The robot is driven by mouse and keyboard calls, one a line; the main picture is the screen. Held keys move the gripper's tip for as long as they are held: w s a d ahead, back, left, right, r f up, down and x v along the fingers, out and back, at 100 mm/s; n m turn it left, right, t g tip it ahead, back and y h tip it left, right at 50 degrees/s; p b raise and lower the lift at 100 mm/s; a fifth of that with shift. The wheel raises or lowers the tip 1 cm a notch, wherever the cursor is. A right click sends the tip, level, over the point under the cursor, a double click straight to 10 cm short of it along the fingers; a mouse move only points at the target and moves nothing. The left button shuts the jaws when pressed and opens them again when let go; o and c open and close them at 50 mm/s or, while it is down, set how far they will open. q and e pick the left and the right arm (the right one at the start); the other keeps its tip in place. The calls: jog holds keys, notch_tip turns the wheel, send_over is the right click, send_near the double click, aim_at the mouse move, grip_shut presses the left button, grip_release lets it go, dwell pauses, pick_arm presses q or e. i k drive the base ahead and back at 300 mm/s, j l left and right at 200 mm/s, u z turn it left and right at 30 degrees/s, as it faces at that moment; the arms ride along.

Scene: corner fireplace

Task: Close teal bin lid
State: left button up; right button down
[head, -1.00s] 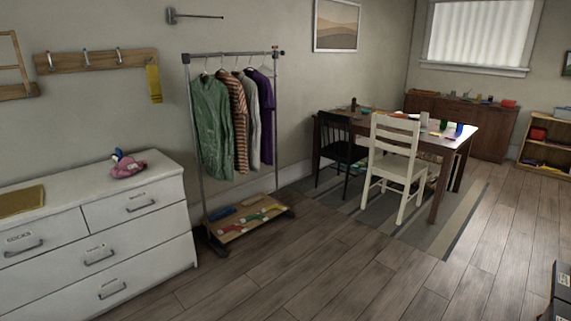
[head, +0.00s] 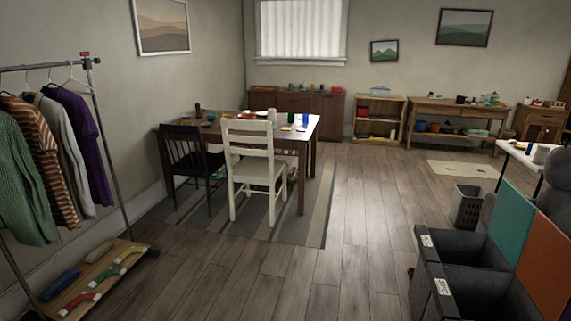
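The teal lid (head: 510,222) is at the right of the head view. It stands raised, tilted up at the far side of a dark grey bin (head: 424,252) with a white label. The bin's top is open and its inside looks dark. An orange lid (head: 546,268) stands raised in the same way beside it, nearer to me, behind a second dark bin (head: 430,296). Both bins are partly cut off or hidden at the lower right. Neither of my grippers is in view.
A grey slotted basket (head: 467,207) stands on the floor beyond the bins. A table (head: 312,124) with a white chair (head: 252,165) and a black chair (head: 188,160) stands on a striped rug. A clothes rack (head: 112,160) is at left. The wooden floor (head: 350,220) between is clear.

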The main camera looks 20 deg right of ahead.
aim_at(513, 215)
jog(key=i+l+z, duration=0.1)
jog(key=i+z, duration=0.8)
jog(key=i, duration=0.15)
jog(key=i+z, duration=0.25)
jog(key=i, duration=0.4)
jog(key=i+j+z, duration=0.25)
jog(key=i, duration=0.35)
jog(key=i+l+z, duration=0.25)
jog(key=i, duration=0.15)
jog(key=i+l+z, duration=0.1)
jog(key=i+z, duration=0.2)
jog(key=i, duration=0.15)
